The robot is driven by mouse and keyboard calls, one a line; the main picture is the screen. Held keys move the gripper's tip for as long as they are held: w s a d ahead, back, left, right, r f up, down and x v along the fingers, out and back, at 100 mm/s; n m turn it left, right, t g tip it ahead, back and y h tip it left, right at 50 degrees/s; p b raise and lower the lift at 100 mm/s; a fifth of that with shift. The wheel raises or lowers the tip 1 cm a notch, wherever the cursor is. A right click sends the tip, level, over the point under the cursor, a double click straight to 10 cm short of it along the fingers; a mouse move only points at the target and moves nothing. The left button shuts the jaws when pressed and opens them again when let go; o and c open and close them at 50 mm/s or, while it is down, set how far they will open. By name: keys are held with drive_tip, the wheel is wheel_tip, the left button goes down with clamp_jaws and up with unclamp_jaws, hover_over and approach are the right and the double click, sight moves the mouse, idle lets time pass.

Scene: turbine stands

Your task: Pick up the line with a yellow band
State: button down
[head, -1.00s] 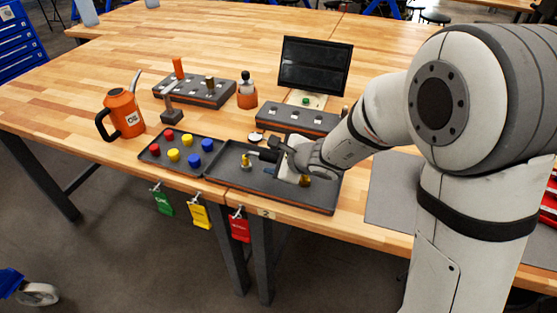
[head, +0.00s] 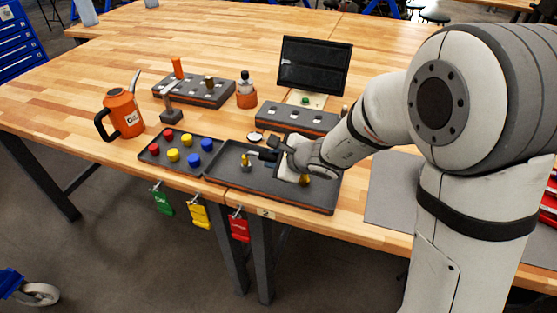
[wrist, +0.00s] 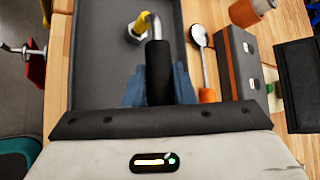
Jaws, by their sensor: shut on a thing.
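A line with a black sleeve (wrist: 159,72) and a bent metal tube lies over the grey tray (wrist: 95,60). Its far end bends down at a yellow-banded fitting (wrist: 143,22), which also shows in the head view (head: 246,161). My gripper (wrist: 160,85) is shut on the black sleeve, with a blue finger on each side. In the head view my gripper (head: 272,154) is low over the right-hand tray and hides part of the line. Whether the line touches the tray floor cannot be told.
Another brass-yellow fitting (head: 304,180) stands in the tray beside my wrist. A small tray of coloured caps (head: 155,151) adjoins on the left. A round mirror-like tool (wrist: 201,38) lies beside the tray. A slotted block (head: 290,116) and a dark screen (head: 315,65) stand behind.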

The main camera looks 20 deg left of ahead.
sight(274, 155)
drive_tip(key=shift+r, duration=0.1)
wheel_tip(274, 155, up, 10)
drive_tip(key=p, duration=0.3)
idle(0.3)
drive_tip(key=c, duration=1.8)
unclamp_jaws()
clamp_jaws()
